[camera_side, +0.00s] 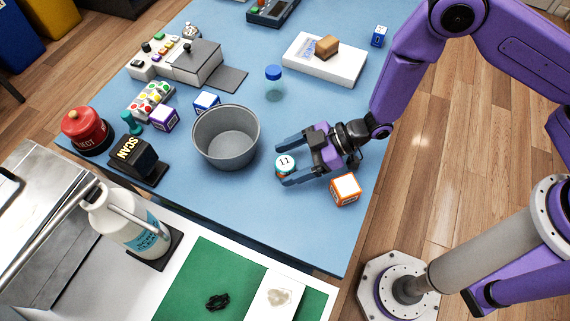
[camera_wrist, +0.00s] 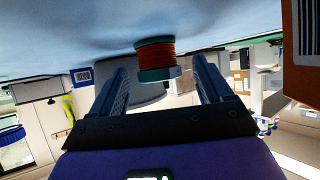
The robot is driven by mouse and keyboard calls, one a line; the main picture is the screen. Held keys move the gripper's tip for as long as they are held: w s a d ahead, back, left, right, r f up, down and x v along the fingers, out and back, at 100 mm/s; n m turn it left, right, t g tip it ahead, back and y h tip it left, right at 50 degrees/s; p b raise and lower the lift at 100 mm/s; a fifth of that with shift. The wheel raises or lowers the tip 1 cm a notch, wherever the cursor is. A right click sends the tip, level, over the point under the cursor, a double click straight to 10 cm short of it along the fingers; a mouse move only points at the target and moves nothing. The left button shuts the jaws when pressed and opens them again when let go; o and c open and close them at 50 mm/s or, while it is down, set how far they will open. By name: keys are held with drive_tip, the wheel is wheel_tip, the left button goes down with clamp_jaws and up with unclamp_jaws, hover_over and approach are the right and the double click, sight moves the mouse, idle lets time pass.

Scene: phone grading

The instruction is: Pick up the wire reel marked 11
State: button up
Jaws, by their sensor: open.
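The wire reel marked 11 (camera_side: 285,163) stands on the blue table, with a white top label and teal rims. In the wrist view the reel (camera_wrist: 156,60) shows orange-red wire between two teal flanges. My gripper (camera_side: 279,164) is low over the table, its jaws open, with the reel at the mouth between the two fingertips. In the wrist view the fingers of my gripper (camera_wrist: 158,70) stand apart on either side of the reel. I cannot tell whether either finger touches it.
An orange-and-white box (camera_side: 345,190) sits close beside my gripper. A grey pot (camera_side: 226,138) stands just left of the reel. A small bottle with a blue cap (camera_side: 273,74) and a white slab with a brown block (camera_side: 326,47) are farther back. Bare table lies in front of the reel.

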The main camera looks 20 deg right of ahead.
drive_tip(key=c, duration=1.1)
drive_tip(key=shift+r, duration=0.15)
